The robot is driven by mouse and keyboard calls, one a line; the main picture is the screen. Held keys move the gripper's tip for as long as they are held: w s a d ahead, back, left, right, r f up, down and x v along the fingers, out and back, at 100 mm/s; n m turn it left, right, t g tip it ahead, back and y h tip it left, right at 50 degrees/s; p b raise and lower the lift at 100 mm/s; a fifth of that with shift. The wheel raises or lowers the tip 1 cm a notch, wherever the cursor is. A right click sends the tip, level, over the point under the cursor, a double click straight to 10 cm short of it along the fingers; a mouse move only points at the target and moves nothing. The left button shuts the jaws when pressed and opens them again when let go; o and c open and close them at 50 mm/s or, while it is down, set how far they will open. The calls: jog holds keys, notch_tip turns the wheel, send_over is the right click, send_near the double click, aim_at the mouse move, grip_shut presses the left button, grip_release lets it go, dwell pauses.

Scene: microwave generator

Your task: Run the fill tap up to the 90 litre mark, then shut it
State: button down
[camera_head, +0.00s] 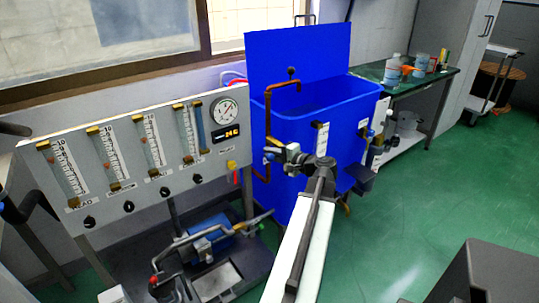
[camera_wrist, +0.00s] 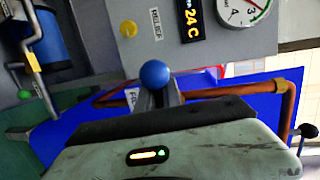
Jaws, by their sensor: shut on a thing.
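The blue tank (camera_head: 285,185) stands in the middle of the head view, its raised blue panel (camera_head: 297,55) behind it. A copper fill pipe (camera_head: 268,115) runs up its left side and bends over the rim; it also shows in the wrist view (camera_wrist: 288,110). My gripper (camera_head: 277,153) is at the pipe's lower part, beside the tank. In the wrist view, my gripper (camera_wrist: 165,92) is shut on the blue ball knob (camera_wrist: 155,73) of the tap, beside a partly hidden label starting "FIL". A black-and-white strip (camera_head: 322,138) is on the tank front; no litre marks or water level are readable.
The gauge panel (camera_head: 120,160) with flow tubes, a round dial (camera_head: 224,111) and a display (camera_head: 228,133) stands left. A blue pump (camera_head: 208,232) sits below. A green-topped bench (camera_head: 375,72) stands right of the tank.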

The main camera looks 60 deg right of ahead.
jog(key=shift+a, duration=0.1)
jog(key=c, duration=1.5)
grip_release()
jog(key=p+v, duration=0.1)
jog(key=v, duration=0.6)
jog(key=shift+s, duration=0.35)
jog(key=shift+a, duration=0.1)
